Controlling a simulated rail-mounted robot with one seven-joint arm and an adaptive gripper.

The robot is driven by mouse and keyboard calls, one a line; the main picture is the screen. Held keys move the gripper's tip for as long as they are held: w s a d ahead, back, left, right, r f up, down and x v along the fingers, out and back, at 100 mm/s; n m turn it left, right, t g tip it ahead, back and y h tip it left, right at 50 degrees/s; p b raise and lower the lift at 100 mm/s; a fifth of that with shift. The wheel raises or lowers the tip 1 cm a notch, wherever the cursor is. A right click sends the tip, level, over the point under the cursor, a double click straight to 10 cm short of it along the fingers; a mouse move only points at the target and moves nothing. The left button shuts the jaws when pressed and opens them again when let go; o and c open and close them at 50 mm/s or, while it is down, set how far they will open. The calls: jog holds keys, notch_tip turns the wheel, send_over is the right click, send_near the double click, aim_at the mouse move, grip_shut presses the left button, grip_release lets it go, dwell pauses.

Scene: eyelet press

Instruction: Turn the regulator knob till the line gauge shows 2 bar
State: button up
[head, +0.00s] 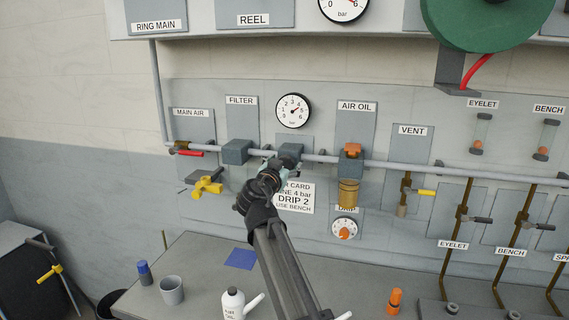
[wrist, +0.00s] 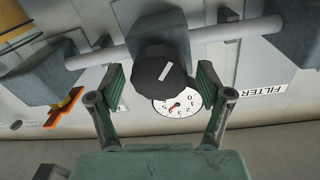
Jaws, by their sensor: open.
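The line gauge (head: 293,111) is a round white dial above the pipe in the head view. Its red needle points up and right, near 4. The black regulator knob (wrist: 163,75) with a white mark shows in the wrist view, in front of the grey regulator block (wrist: 155,28). My gripper (head: 276,168) is at the regulator in the head view and hides the knob there. In the wrist view my gripper (wrist: 160,72) is open, with one finger on each side of the knob and a visible gap at both. The gauge (wrist: 177,106) is partly hidden by the knob there.
The filter block (head: 236,151) is left of the regulator and the air oil unit (head: 349,190) with its amber bowl is right. A yellow handle (head: 207,186) sticks out at lower left. A white bottle (head: 232,304) and a grey cup (head: 171,290) stand on the bench below.

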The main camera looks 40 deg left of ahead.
jog(key=c, duration=1.2)
jog(key=shift+o, duration=0.2)
jog(key=shift+f+n+b, duration=0.1)
jog(key=shift+n+b, duration=0.2)
jog(key=shift+b, duration=0.25)
